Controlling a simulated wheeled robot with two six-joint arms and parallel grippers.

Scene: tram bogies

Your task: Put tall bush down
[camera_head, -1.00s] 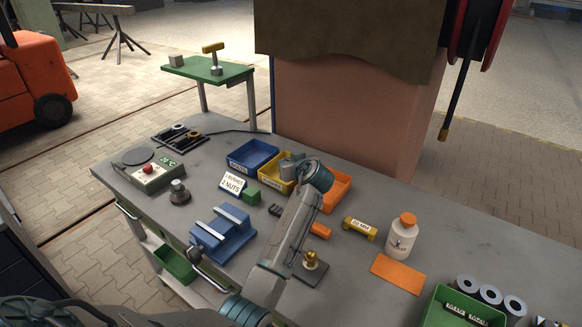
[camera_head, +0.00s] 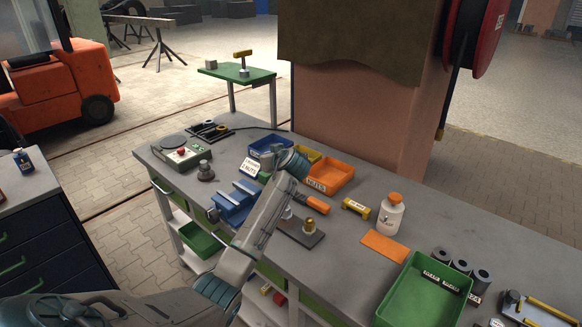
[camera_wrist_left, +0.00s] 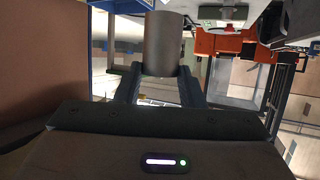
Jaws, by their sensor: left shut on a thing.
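The tall bush (camera_wrist_left: 165,45) is a plain grey cylinder, seen in the left wrist view. My left gripper (camera_wrist_left: 163,82) is shut on it, with one dark finger on each side. The bush stands out beyond the fingertips and touches nothing that I can make out. My right gripper is in neither view.
The grey bench holds a blue vise (camera_head: 233,205), an orange bin (camera_head: 331,175), a white bottle (camera_head: 390,215), an orange mat (camera_head: 384,247), a green tray (camera_head: 400,290) and dark cylinders (camera_head: 461,266). The bench is bare right of the bottle. A brown pillar (camera_head: 350,110) stands behind.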

